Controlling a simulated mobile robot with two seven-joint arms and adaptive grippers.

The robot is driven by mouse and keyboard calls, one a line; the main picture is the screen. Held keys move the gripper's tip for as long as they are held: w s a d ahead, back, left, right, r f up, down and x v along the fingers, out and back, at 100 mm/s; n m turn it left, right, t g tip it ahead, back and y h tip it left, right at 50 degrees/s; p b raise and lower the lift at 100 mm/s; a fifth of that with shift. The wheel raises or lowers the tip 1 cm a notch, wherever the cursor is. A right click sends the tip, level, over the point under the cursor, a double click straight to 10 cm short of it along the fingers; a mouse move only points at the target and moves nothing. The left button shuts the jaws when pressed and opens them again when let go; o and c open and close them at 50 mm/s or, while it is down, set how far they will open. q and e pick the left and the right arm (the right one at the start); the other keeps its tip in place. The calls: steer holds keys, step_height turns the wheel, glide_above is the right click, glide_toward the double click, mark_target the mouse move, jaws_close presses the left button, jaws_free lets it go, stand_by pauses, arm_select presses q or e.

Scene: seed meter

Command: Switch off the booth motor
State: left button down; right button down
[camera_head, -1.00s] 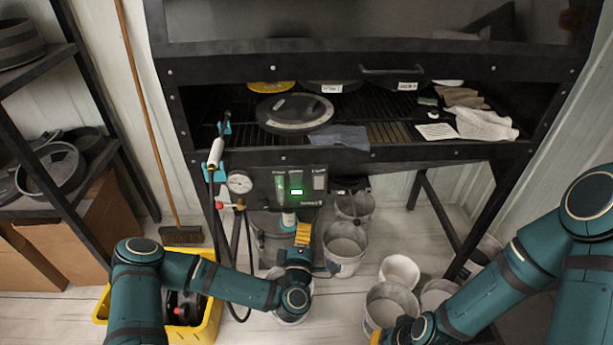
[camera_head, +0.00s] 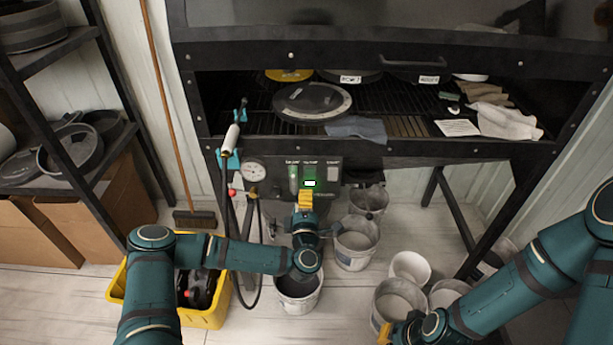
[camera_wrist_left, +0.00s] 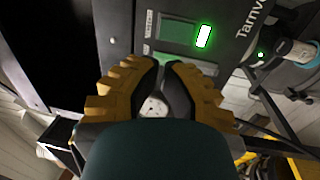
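The dark control panel (camera_head: 326,168) is mounted under the front edge of the booth (camera_head: 400,152). A bright green-white light (camera_head: 310,183) glows on it, with a green glow around it. Lighter plates sit to either side. My left gripper (camera_head: 306,196) is just below and in front of the panel and covers part of its lower edge. In the left wrist view the gripper's yellow-and-black fingers (camera_wrist_left: 164,63) are together at their tips, with nothing visible gripped. The lit element (camera_wrist_left: 204,36) is above and right of them there. My right gripper (camera_head: 384,334) is partly cut off at the bottom.
A pressure gauge (camera_head: 253,172) and a hose hang left of the panel. Several buckets, including one grey-white bucket (camera_head: 355,243), stand on the floor. A yellow crate (camera_head: 213,306) is at lower left. A round lid (camera_head: 312,101) and cloths lie on the grate.

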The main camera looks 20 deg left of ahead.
mark_target(306, 165)
arm_select(q)
steer(key=b+x, duration=0.1)
steer(key=x, duration=0.7)
steer(key=shift+w, duration=0.35)
steer(key=shift+w+a+r, duration=0.15)
steer(key=shift+w, duration=0.15)
steer(key=shift+w+a+r+g+p, duration=0.15)
steer(key=shift+r+g+p, duration=0.3)
steer(key=shift+p, duration=0.45)
steer(key=shift+f, duration=0.15)
